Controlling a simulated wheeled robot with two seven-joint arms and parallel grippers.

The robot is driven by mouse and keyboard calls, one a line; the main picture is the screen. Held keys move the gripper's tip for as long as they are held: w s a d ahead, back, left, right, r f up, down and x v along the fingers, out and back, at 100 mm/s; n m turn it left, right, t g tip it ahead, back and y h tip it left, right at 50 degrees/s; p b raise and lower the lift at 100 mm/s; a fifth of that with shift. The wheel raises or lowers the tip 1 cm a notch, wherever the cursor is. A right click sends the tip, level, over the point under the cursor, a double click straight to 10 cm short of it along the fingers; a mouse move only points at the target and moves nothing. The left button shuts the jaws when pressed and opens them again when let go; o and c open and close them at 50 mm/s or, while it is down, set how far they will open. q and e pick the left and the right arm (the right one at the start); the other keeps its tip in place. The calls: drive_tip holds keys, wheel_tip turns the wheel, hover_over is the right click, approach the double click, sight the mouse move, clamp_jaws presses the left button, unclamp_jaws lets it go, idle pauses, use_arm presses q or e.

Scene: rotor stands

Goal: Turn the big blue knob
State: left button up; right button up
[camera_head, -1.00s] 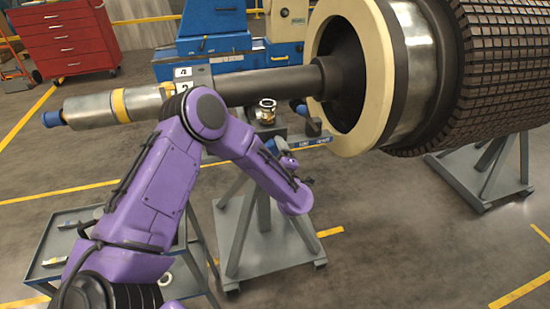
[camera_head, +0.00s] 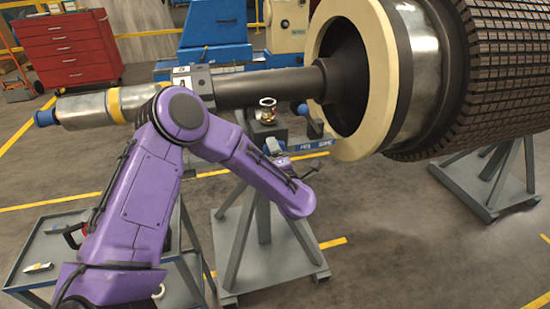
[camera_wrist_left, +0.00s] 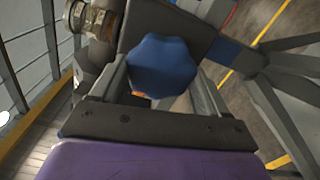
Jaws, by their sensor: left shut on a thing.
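The big blue knob (camera_wrist_left: 162,64) has a lobed rim and sits between the fingers of my left gripper (camera_wrist_left: 160,82) in the left wrist view. The gripper is shut on it. My right gripper is not in view.
The large rotor (camera_head: 490,75) and its cream ring (camera_head: 386,80) lie above and right. Its shaft (camera_head: 265,88) crosses above the knob. A grey stand (camera_head: 270,275) stands below. A lever with a blue ball (camera_head: 303,109) and a brass fitting (camera_head: 267,110) are close by.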

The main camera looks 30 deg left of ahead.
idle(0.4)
use_arm(q)
drive_tip(key=o, duration=1)
drive_tip(key=shift+o, duration=0.2)
drive_tip(key=b+v, duration=0.2)
drive_tip(key=v, duration=0.8)
drive_tip(key=shift+s+d, duration=0.2)
drive_tip(key=shift+s, duration=0.05)
